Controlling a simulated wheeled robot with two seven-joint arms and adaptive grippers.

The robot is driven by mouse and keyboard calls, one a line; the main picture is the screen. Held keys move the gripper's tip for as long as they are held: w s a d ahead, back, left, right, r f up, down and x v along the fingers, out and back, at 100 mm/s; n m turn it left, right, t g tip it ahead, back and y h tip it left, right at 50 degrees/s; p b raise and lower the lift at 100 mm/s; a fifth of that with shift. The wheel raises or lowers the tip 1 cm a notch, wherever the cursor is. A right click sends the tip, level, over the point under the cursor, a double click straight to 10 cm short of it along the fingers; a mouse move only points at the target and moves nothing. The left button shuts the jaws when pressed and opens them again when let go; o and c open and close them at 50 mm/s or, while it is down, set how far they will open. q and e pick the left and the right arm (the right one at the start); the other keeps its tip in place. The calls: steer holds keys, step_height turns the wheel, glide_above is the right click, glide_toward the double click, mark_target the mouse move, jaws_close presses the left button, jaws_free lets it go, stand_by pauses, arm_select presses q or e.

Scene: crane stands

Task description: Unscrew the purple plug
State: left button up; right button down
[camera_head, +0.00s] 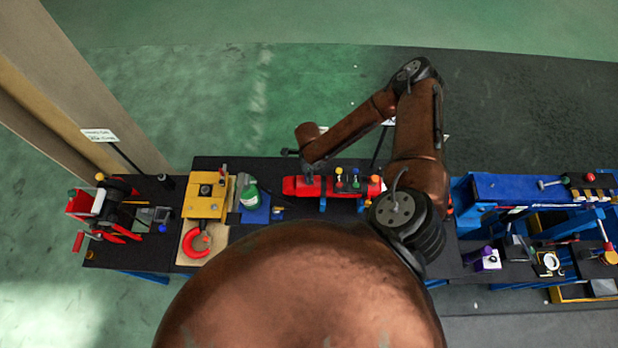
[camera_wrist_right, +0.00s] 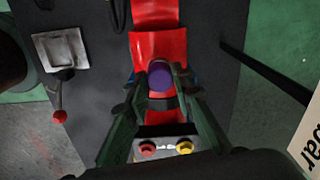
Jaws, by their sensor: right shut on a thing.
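The purple plug (camera_wrist_right: 160,76) shows in the right wrist view as a round dark purple end, in front of a red body (camera_wrist_right: 160,46). My right gripper (camera_wrist_right: 160,71) has its two dark fingers closed on either side of the plug. Whether the plug still sits in the red body is hidden. In the head view the right gripper (camera_head: 308,172) is low over the left end of the red unit (camera_head: 300,186) on the middle table; the plug cannot be made out there. My left gripper is not in view.
A yellow block (camera_head: 204,196), a green bottle (camera_head: 250,196) and a red hook (camera_head: 194,242) lie left of the red unit. Yellow and red knobs (camera_wrist_right: 147,149) sit close under the fingers.

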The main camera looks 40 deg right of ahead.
steer(key=shift+w+a+r+n, duration=0.1)
steer(key=shift+n, duration=0.2)
steer(key=c, duration=1.6)
jaws_free()
steer(key=shift+c, duration=0.7)
